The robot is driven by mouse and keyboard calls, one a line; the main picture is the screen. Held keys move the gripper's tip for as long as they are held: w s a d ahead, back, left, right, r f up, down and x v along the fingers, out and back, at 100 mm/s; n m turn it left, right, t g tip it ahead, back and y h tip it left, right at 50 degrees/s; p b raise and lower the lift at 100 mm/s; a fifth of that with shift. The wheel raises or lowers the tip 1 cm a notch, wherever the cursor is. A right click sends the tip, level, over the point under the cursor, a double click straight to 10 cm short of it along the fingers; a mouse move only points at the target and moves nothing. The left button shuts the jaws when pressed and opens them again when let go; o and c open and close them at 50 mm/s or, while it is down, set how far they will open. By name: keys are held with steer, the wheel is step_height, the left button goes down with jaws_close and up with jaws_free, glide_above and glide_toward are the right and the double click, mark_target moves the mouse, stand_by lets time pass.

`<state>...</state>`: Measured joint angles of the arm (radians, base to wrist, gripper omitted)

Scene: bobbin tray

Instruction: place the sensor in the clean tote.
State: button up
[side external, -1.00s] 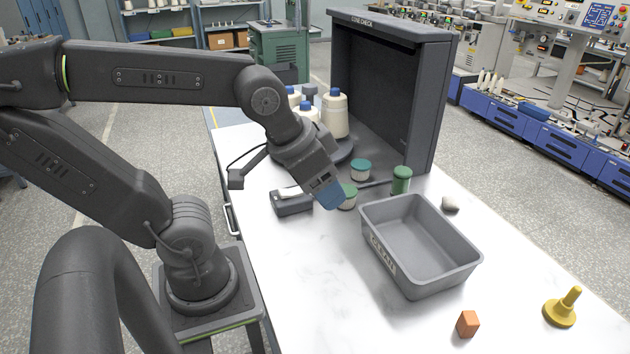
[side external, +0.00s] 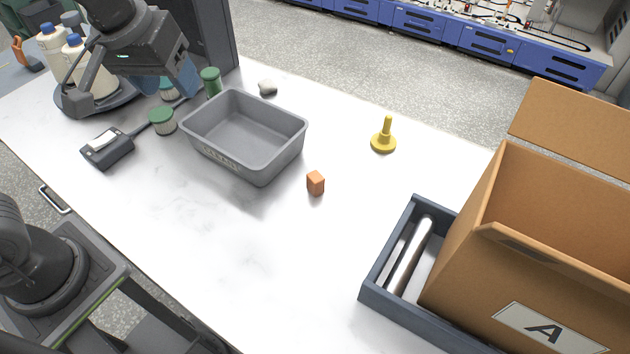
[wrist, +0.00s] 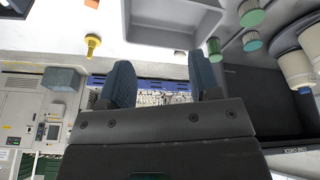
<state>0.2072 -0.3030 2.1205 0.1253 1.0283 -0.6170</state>
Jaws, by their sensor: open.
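The grey clean tote (side external: 245,165) stands upright on the white table, and its inside looks empty. No object is clearly marked as the sensor. A dark grey device (side external: 108,148) with a light top panel and a dark stalk lies left of the tote; I cannot tell whether it is the sensor. My gripper (side external: 180,82) is open, its blue fingers above the table behind the tote's left end, near a green cylinder (side external: 210,82). In the wrist view both fingers of my gripper (wrist: 162,82) are apart with nothing seen between them; the tote (wrist: 170,38) shows beyond.
An orange block (side external: 316,183), yellow knob (side external: 383,140) and pale lump (side external: 267,87) lie around the tote. A blue-grey tray (side external: 378,292) holds a silver cylinder (side external: 410,257); a cardboard box (side external: 470,270) stands right.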

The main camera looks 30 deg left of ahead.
steer(key=w+d+f+n+g+y, duration=0.2)
steer(key=w+d+f+n, duration=0.25)
steer(key=w+d, duration=0.5)
steer(key=n+y, duration=0.2)
steer(key=n, duration=0.3)
glide_toward(317, 177)
steer(key=shift+h, duration=0.3)
steer(key=x, duration=0.5)
steer(key=shift+w+a+f, duration=0.15)
steer(key=shift+a+f, duration=0.15)
steer(key=shift+a, duration=0.1)
steer(key=shift+x, duration=2.7)
jaws_close()
steer(key=shift+r, duration=0.15)
